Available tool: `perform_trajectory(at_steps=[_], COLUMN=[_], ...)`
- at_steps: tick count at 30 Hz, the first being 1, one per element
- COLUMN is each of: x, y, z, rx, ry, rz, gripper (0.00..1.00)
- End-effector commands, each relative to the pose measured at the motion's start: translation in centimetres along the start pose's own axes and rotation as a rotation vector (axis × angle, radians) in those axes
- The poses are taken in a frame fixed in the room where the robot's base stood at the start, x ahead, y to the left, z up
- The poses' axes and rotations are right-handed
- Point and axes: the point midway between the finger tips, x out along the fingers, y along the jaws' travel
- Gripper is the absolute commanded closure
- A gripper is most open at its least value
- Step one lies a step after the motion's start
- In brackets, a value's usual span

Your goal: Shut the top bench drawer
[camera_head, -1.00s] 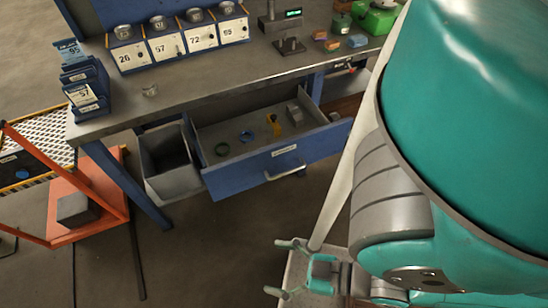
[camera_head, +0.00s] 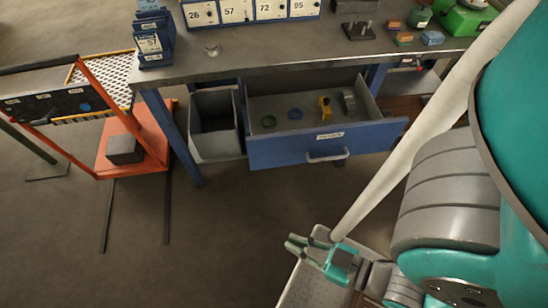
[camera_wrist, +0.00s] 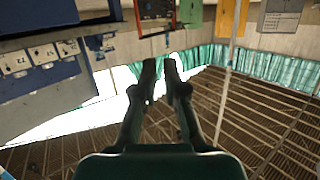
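The top bench drawer (camera_head: 375,137) has a blue front and a grey inside, and is pulled well out from under the bench. Its pale bar handle (camera_head: 327,157) is on the front, below a white label. The drawer is not recognisable in the wrist view.
The workbench (camera_head: 240,60) carries numbered bins (camera_head: 235,11), a blue card rack (camera_head: 153,35) and a green scale (camera_head: 466,16). A grey bin (camera_head: 215,128) hangs left of the drawer. An orange cart (camera_head: 152,155) stands further left. The floor before the drawer is open.

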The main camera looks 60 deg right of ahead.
Motion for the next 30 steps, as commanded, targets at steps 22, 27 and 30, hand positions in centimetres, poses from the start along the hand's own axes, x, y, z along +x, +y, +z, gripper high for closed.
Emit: perform_trajectory(at_steps=[22,27,30], x=[14.5,17.2,18.0], y=[9.0,9.9,9.8], z=[5.0,9.3,11.2], rx=[1.214,1.41,1.474], ry=[0.777,0.86,0.884], rz=[0.212,0.383,0.461], gripper=[1.0,1.0,1.0])
